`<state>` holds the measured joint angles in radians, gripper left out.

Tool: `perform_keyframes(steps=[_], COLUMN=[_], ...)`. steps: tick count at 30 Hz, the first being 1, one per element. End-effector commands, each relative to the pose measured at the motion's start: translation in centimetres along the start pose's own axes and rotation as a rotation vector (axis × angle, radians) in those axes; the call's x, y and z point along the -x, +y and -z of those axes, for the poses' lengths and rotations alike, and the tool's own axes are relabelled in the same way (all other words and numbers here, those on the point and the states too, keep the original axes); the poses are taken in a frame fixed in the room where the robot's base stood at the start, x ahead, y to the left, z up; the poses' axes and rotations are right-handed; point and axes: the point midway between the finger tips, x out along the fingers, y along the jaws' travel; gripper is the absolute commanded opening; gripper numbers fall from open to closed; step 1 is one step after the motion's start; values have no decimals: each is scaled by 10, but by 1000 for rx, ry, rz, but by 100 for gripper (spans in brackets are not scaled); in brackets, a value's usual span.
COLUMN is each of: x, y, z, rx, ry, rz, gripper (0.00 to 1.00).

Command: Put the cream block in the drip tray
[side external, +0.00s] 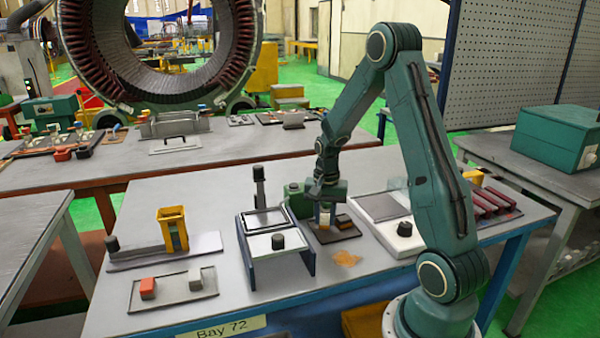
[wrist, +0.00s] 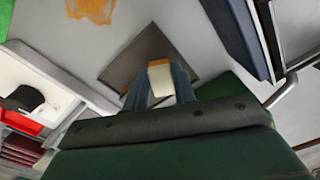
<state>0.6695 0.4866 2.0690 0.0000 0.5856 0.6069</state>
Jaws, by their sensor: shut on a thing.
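My gripper (side external: 325,222) points down over a small dark brown plate (side external: 322,238) near the middle of the bench. Its blue-grey fingers are shut on the cream block (wrist: 162,82), which shows between the fingertips in the wrist view. The block's end looks orange-tan there. I cannot tell whether the cream block touches the plate. No tray is clearly marked as the drip tray; a shallow grey plate (side external: 190,293) lies at the front left.
The grey plate carries a red block (side external: 148,288) and a pale block (side external: 195,279). A blue-legged stand (side external: 275,270) is left of my gripper. A white unit with a black knob (side external: 404,229) is right. A yellow holder (side external: 173,228) stands far left. An orange stain (side external: 347,259) marks the bench front.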

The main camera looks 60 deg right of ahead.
Motion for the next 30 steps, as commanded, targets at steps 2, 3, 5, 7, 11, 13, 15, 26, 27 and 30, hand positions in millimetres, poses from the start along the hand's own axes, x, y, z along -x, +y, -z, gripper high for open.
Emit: perform_keyframes(steps=[2,3,5,7,11,13,15,26,27,30], x=[0,0,0,0,-1,-1,-2,-10,-10,-12], y=[0,0,0,0,0,0,0,0,0,0], z=[0,0,0,0,0,0,0,0,0,0], rx=[0,0,0,0,0,0,0,0,0,0], ry=[0,0,0,0,0,0,-1,0,0,0], rz=[0,0,0,0,0,0,-1,0,0,0], gripper=[4,4,4,4,4,4,4,4,4,4])
